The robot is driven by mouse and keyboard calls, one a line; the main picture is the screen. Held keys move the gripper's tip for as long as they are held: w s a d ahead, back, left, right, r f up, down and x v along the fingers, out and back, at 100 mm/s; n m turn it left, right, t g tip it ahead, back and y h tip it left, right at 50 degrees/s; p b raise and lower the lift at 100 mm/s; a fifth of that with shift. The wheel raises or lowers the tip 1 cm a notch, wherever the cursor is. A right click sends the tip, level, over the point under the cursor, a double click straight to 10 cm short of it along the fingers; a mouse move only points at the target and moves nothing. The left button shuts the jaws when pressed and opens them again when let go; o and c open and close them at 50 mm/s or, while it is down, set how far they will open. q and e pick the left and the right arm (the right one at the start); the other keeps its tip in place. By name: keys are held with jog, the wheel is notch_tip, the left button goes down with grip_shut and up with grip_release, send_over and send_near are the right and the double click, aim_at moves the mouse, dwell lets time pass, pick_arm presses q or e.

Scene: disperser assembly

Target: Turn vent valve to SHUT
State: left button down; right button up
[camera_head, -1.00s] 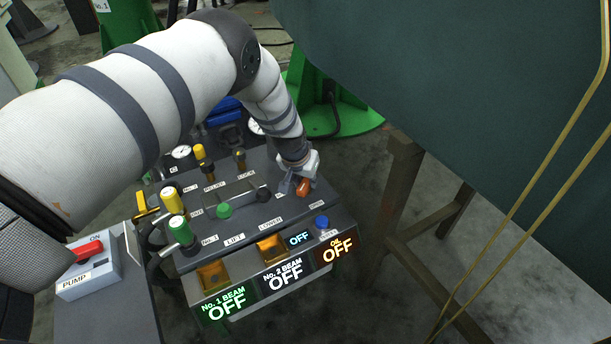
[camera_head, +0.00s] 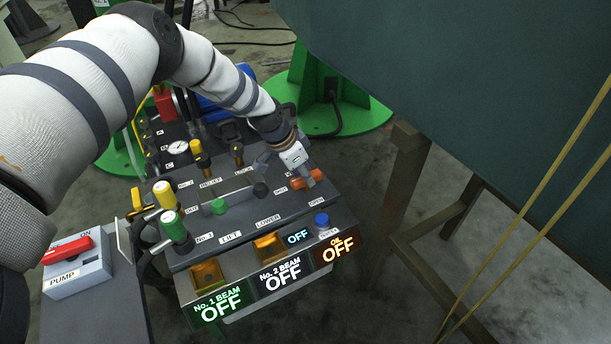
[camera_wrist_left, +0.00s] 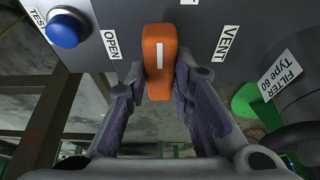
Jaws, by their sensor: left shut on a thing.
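The vent valve is an orange knob (camera_head: 306,180) at the right end of the dark control panel (camera_head: 233,228). My left gripper (camera_head: 298,176) reaches down onto it and is shut on the knob. In the left wrist view the orange knob (camera_wrist_left: 159,62), with a white line along it, stands between the two fingers of my left gripper (camera_wrist_left: 158,78). The OPEN label (camera_wrist_left: 111,44) is left of the knob and the VENT label (camera_wrist_left: 228,43) is right of it. A SHUT label is not readable. My right gripper is not in view.
A blue button (camera_head: 321,220) sits near the knob, below it. A wooden stand (camera_head: 396,185) is close on the right. The red pump switch (camera_head: 67,251) is far left.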

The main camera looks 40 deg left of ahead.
pick_arm(q)
jog(key=shift+s+f, duration=0.1)
dwell(0.4)
jog(key=c, duration=1.4)
grip_release()
jog(key=v, duration=1.2)
